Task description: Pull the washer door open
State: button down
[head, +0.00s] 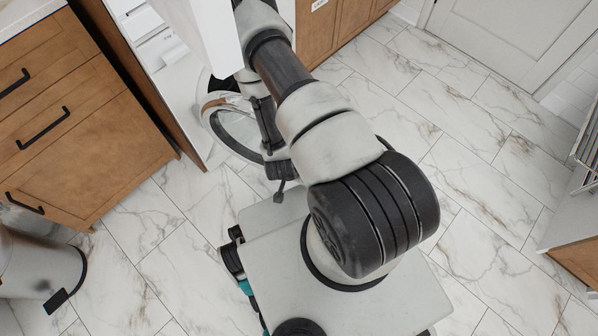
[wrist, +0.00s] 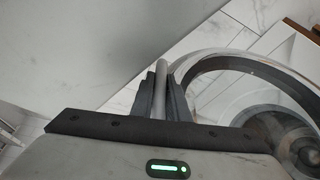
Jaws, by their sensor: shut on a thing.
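The washer door (head: 236,128) is a round, pale-rimmed ring with a glass middle. In the head view it stands out from the front of the white washer (head: 186,88) and looks partly open. In the wrist view its rim (wrist: 222,64) curves on the right. My gripper (wrist: 161,88) has its two dark fingers closed on a slim grey upright part beside the rim, which looks like the door's handle or edge. In the head view my gripper (head: 276,168) is at the door's right side, partly hidden by my arm.
A wooden cabinet (head: 80,120) with black handles stands left of the washer. A metal bin (head: 35,265) is at lower left. Marble-tiled floor (head: 480,150) is open on the right, with a white door (head: 510,40) behind and another unit (head: 575,225) at the right edge.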

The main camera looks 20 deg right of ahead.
jog(key=shift+s+a, duration=0.3)
jog(key=c, duration=1.7)
grip_release()
